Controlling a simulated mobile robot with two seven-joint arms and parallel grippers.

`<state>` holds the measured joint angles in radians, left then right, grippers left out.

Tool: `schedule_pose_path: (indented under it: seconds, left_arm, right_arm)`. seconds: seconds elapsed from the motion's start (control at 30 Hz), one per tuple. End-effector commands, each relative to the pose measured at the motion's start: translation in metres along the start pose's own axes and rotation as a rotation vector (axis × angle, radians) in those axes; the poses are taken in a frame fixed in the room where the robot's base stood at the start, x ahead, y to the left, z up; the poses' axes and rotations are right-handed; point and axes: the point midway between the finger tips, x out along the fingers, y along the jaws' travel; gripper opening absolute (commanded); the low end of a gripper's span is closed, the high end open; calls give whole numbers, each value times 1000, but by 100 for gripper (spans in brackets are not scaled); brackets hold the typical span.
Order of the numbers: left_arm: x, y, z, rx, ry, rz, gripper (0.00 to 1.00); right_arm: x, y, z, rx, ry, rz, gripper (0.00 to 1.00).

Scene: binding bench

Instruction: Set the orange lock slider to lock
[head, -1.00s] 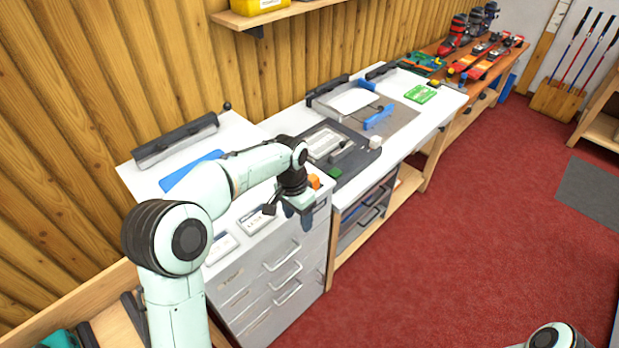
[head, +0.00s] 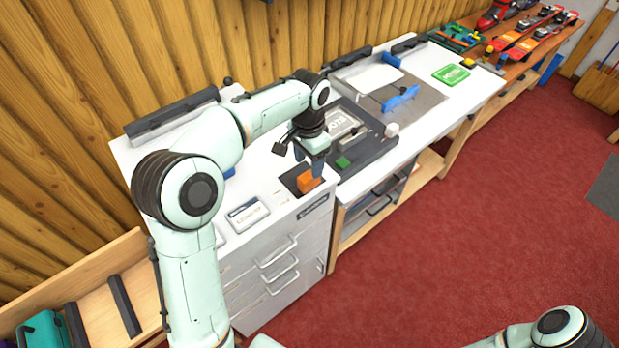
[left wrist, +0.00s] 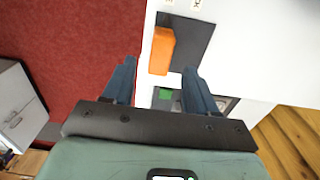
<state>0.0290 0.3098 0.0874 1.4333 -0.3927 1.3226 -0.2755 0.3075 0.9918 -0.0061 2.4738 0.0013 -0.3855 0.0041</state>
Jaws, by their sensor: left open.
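The orange lock slider (head: 309,180) sits on a dark plate (head: 293,178) at the front right corner of the white drawer cabinet's top. In the left wrist view the orange slider (left wrist: 162,51) lies beyond the fingertips, on the dark plate (left wrist: 188,48). My left gripper (head: 310,168) points down above the slider's back side; in its wrist view the two blue fingers (left wrist: 157,75) are apart with nothing between them. I cannot tell the slider's lock setting from here. My right gripper does not show; only part of my right arm is at the lower right.
A dark machine plate with a green button (head: 343,162) and a white knob (head: 391,129) stands just right of the slider. A bench with blue clamps (head: 401,98) continues right. Red floor (head: 450,240) is open in front.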

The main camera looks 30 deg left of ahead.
Motion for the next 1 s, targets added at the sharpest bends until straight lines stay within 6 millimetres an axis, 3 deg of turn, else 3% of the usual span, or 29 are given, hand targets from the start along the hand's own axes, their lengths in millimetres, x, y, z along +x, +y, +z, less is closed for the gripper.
schedule_pose_path:
  seconds: [0.1,0.3,0.5,0.77,0.8,0.97,1.0]
  left_arm:
    - [29,0,2,0,-6,2,57]
    - [59,0,0,1,-3,1,57]
    - [71,0,0,0,0,0,57]
    - [72,0,0,0,1,0,57]
    - [72,0,0,0,1,0,51]
    - [72,0,0,0,1,0,0]
    - [72,0,0,0,1,0,0]
  right_arm:
    - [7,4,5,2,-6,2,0]
    - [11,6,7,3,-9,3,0]
    - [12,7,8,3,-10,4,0]
    - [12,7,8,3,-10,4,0]
    - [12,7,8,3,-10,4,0]
    - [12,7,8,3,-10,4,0]
    - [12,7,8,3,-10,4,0]
